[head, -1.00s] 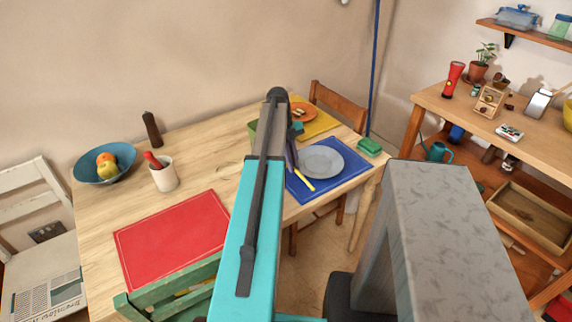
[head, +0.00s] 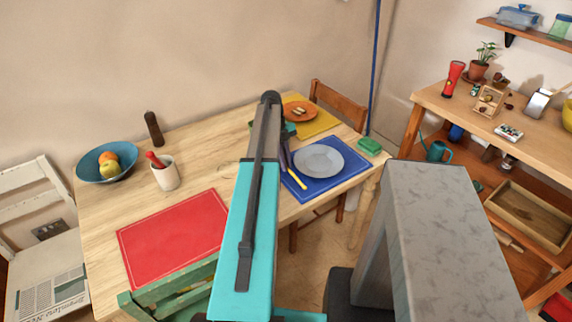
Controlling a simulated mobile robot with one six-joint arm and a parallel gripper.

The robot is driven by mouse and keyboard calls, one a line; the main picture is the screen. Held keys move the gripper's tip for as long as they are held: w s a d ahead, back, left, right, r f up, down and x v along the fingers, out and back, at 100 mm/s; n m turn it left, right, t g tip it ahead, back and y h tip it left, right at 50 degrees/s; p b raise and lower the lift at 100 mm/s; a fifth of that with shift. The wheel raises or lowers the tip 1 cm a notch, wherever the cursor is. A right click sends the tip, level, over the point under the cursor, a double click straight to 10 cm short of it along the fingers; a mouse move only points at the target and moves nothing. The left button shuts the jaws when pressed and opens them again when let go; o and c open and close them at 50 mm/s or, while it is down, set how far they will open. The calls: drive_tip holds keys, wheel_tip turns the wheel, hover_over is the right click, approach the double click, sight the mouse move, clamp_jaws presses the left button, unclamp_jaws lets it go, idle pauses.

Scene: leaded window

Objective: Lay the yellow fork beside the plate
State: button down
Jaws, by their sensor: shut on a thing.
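The grey plate (head: 319,161) lies on the blue placemat (head: 343,180) at the right part of the table. The yellow fork (head: 298,182) shows just left of the plate, over the mat's left side, slanting down to the right. My gripper (head: 287,165) is at the upper end of the fork and shut on it. My arm hides much of the gripper. I cannot tell whether the fork touches the mat.
An orange plate (head: 299,111) sits on a yellow placemat (head: 322,126) behind. A green sponge-like block (head: 369,147) is right of the blue mat. A red placemat (head: 172,238), a cup (head: 166,175) and a blue fruit bowl (head: 84,167) are at left.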

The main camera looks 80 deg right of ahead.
drive_tip(key=shift+f, duration=0.65)
drive_tip(key=shift+f, duration=0.15)
drive_tip(key=c, duration=1.9)
unclamp_jaws()
drive_tip(key=shift+o, duration=0.2)
drive_tip(key=shift+r, duration=0.25)
drive_tip(key=b+v, duration=0.2)
drive_tip(key=v, duration=1)
drive_tip(key=shift+b, duration=0.35)
drive_tip(key=shift+s+f, duration=0.1)
